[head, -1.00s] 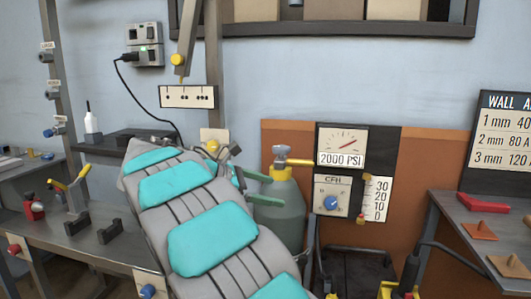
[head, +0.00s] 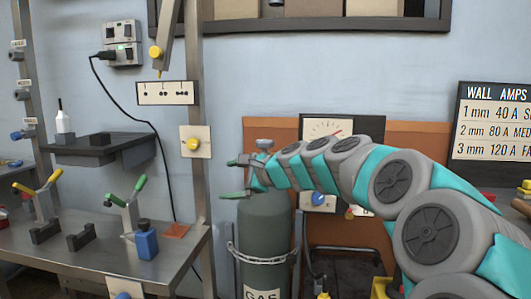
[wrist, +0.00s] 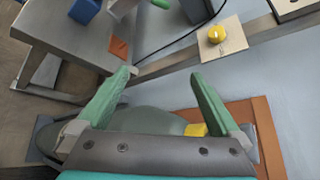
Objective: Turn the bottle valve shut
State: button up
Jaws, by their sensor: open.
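The grey-green gas bottle (head: 265,225) stands upright against the back wall, with a chain around it and a GAS label low down. A grey piece of its valve (head: 264,144) shows above my gripper in the head view; the rest is hidden behind my arm. My gripper (head: 231,178) is open, its green fingers pointing left in front of the bottle's top. In the wrist view my gripper (wrist: 163,76) is empty and spread above the bottle's rounded shoulder (wrist: 150,121). A yellow part (wrist: 196,129), perhaps the valve's, shows beside the right finger's base.
A metal bench (head: 95,245) with clamps and a blue block (head: 146,240) stands left of the bottle. A steel post carries a yellow knob plate (head: 194,143), which also shows in the wrist view (wrist: 220,38). A dial gauge (head: 330,127) is partly behind my arm.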

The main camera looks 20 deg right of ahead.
aim_at(270, 145)
jog(key=d+r+m+t+h, duration=0.1)
jog(key=d+r+m, duration=0.1)
jog(key=d+m, duration=0.2)
jog(key=s+d+r+m+t+h+b, duration=0.1)
jog(key=d+r+m+t, duration=0.1)
jog(key=d+m, duration=0.2)
jog(key=d+r+m+t+h, duration=0.1)
jog(key=d+r+m+t, duration=0.1)
jog(key=d+m, duration=0.3)
jog(key=shift+s+r+m, duration=0.15)
jog(key=shift+r+m, duration=0.25)
jog(key=shift+m, duration=0.1)
jog(key=shift+d, duration=0.15)
jog(key=shift+w+a+r+b, duration=0.1)
jog(key=shift+w+a+b, duration=0.1)
jog(key=shift+w, duration=1.1)
jog(key=shift+w+a+f+b, duration=0.1)
jog(key=shift+w+a+b, duration=0.05)
jog(key=shift+w, duration=1.1)
jog(key=shift+w+a+r+b, duration=0.1)
jog(key=shift+w+a+b, duration=0.1)
jog(key=shift+w, duration=1.1)
jog(key=shift+h, duration=0.4)
jog(key=c, duration=1.3)
